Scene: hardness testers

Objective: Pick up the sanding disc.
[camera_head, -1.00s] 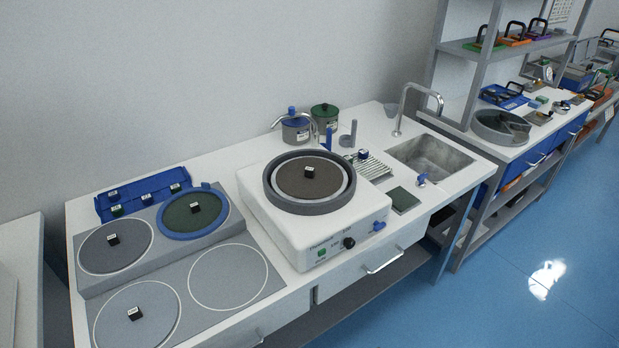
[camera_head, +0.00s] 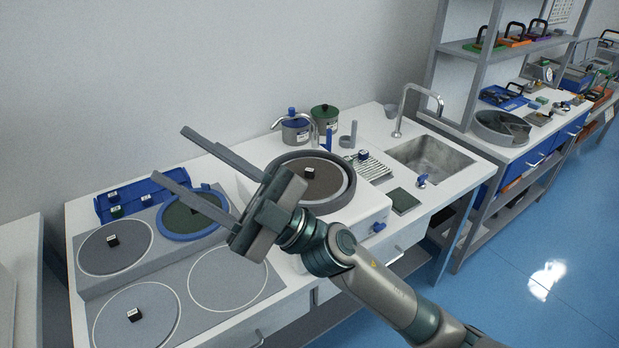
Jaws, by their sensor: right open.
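Several discs with small black knobs are in view, and I cannot tell which one the task calls the sanding disc. A brown disc (camera_head: 324,179) lies in the round grey bowl of the white machine, partly hidden by my right gripper. A dark green disc (camera_head: 180,219) lies in a blue ring on the left, partly behind a finger. Two grey discs lie on the grey board, one at the back left (camera_head: 92,254) and one at the front (camera_head: 160,300). My right gripper (camera_head: 169,152) is open and empty above the bench, its fingers pointing left. My left gripper is out of view.
The grey board (camera_head: 262,299) has an empty white-ringed spot. A blue rack (camera_head: 100,207) stands behind it. Lidded jars (camera_head: 325,117), a drain grid and a sink (camera_head: 430,160) with a tall tap are at the back right. A shelf unit stands beyond.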

